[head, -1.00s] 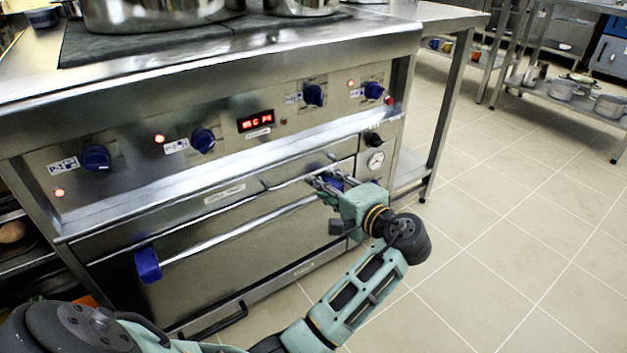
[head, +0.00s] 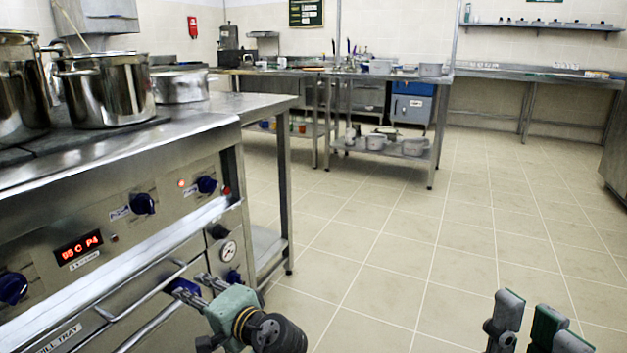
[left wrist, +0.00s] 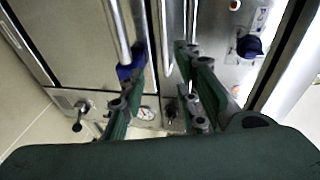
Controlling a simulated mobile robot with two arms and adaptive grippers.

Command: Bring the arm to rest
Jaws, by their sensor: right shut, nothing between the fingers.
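My left gripper (head: 196,285) is at the front of the steel stove (head: 225,215), by the right blue end (head: 182,287) of the oven door's handle bar. In the left wrist view its two fingers (left wrist: 163,100) stand apart. The bar's blue end (left wrist: 130,72) shows beside the left finger; whether they touch I cannot tell. A thinner bar (left wrist: 166,45) runs up between the fingers. My right gripper (head: 530,318) is at the bottom right of the head view, shut and empty over the floor. Most of both arms is out of view.
A shiny stockpot (head: 105,90) and other pots stand on the stove top. Blue knobs (head: 143,203) stick out from its panel. A steel table (head: 262,103) adjoins on the right. Farther back, a shelf holds several pots (head: 412,146). The tiled floor (head: 400,240) is broadly clear.

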